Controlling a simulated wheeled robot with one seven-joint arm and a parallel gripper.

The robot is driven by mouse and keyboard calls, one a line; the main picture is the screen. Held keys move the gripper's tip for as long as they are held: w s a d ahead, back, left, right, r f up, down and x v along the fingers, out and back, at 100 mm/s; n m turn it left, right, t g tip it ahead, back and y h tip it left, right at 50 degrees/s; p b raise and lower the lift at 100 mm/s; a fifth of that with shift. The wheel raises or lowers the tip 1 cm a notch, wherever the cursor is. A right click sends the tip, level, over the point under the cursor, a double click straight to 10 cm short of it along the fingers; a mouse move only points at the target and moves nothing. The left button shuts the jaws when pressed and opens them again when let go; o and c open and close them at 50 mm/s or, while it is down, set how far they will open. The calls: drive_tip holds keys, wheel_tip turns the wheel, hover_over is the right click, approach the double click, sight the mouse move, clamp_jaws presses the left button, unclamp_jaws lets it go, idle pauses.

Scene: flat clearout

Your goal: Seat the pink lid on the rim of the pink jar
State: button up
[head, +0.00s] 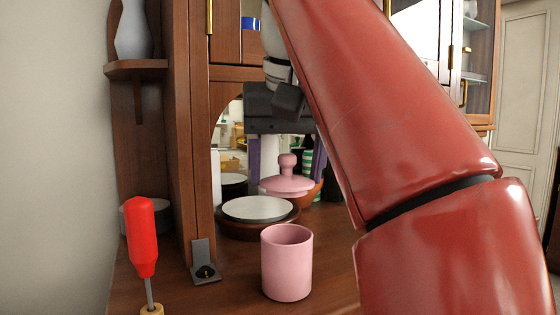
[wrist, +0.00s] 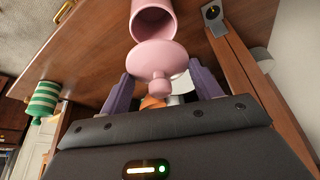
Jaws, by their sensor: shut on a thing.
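The pink jar (head: 286,268) stands upright and open at the front of the wooden top; its open mouth also shows in the wrist view (wrist: 153,20). The pink lid (head: 287,185) is level, knob up, behind and above the jar in the head view, apart from it. My gripper (head: 286,178) points down from above, with its purple fingers on either side of the lid, shut on its edge. In the wrist view, the lid (wrist: 160,56) sits between the fingertips, its knob towards the camera, partly overlapping the jar. The finger contact is partly hidden in the head view.
A red-handled tool (head: 141,237) stands at the front left. A pale plate on a brown dish (head: 258,210) lies behind the jar. A green-striped object (wrist: 42,101) is at the left in the wrist view. Cabinet posts (head: 190,130) rise at the left.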

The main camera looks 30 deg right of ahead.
wheel_tip(320, 180, down, 5)
drive_tip(key=b, duration=0.3)
drive_tip(key=shift+b, duration=0.4)
drive_tip(key=shift+p, duration=0.6)
idle(1.4)
drive_tip(key=shift+f+b, duration=0.8)
drive_tip(key=shift+f, duration=0.15)
drive_tip(key=shift+r, duration=0.1)
idle(1.2)
drive_tip(key=o, duration=1.1)
drive_tip(key=shift+c, duration=0.2)
